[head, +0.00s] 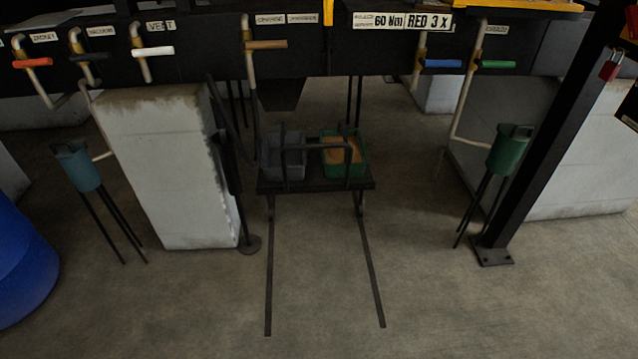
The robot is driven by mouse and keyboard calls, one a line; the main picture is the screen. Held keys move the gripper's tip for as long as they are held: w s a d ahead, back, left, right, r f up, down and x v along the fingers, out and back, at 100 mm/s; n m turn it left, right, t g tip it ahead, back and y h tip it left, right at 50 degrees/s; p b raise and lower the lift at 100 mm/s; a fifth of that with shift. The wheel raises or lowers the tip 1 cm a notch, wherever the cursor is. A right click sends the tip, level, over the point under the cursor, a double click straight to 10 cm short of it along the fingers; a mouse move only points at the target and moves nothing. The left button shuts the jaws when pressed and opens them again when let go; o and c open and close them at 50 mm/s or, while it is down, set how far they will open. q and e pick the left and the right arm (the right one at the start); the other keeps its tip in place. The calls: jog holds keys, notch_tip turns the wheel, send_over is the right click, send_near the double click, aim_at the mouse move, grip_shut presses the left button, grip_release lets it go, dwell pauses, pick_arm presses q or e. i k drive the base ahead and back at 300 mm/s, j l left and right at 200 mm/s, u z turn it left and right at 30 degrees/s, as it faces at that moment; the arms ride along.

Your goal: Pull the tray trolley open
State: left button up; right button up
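The tray trolley (316,187) is a low dark platform in the middle of the head view, under the black overhead structure. A dark bar handle (318,147) rises at its front. A grey tray (270,158) sits on its left side. A green tray (358,168) with orange-brown contents sits on its right side. The handle partly hides both trays. Two dark rails (268,285) run along the floor from the trolley toward me. Neither of my grippers is in view.
A pale concrete block (160,170) stands close left of the trolley. A black post (545,140) and a green pot on thin legs (508,150) stand right. A blue-grey pot (78,168) and a blue drum (20,265) are left. The floor around the rails is clear.

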aim_at(315, 181)
jog(key=i+j+z, duration=0.2)
jog(key=i, duration=0.25)
jog(key=i+z, duration=0.25)
jog(key=i, duration=0.15)
